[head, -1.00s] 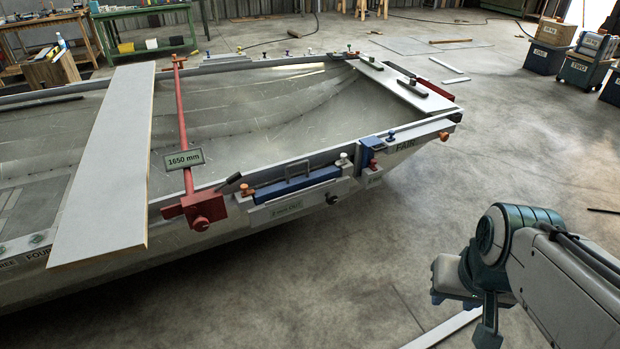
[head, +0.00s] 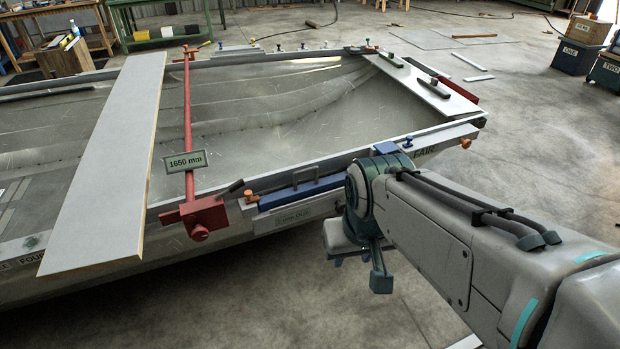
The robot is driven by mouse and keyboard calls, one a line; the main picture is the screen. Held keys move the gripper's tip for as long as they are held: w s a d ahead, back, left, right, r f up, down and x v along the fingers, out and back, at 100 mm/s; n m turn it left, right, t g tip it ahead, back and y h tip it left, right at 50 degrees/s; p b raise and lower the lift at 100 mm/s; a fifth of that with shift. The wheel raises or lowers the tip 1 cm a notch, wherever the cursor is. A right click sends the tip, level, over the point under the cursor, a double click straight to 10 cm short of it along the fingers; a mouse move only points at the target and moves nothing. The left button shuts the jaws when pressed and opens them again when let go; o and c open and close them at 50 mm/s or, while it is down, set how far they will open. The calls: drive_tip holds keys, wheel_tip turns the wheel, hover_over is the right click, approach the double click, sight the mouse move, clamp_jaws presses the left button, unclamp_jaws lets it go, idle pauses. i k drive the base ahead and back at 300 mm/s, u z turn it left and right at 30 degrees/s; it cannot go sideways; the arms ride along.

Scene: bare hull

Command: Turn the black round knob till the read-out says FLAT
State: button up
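A blue straight bar (head: 300,193) with a grey handle lies along the near edge of the hull. Below it is a pale plate with a small green read-out (head: 293,215), whose text is too small to read surely. I cannot make out the black round knob; my arm covers the right end of this fixture. My gripper (head: 352,258) hangs in front of the hull side, right of and below the read-out. I see it from behind and cannot tell whether its fingers are open or shut. It appears apart from the fixture.
A red cross bar (head: 187,120) with a 1650 mm sign (head: 185,161) spans the hull left of the fixture. A wide grey plank (head: 105,170) juts over the near edge. An orange knob (head: 251,196) stands nearby. The floor in front is clear.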

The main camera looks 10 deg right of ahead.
sight(340, 207)
drive_tip(key=z, duration=0.15)
drive_tip(key=i, duration=0.6)
drive_tip(key=z, duration=0.85)
drive_tip(key=i, duration=0.4)
drive_tip(key=z, duration=0.4)
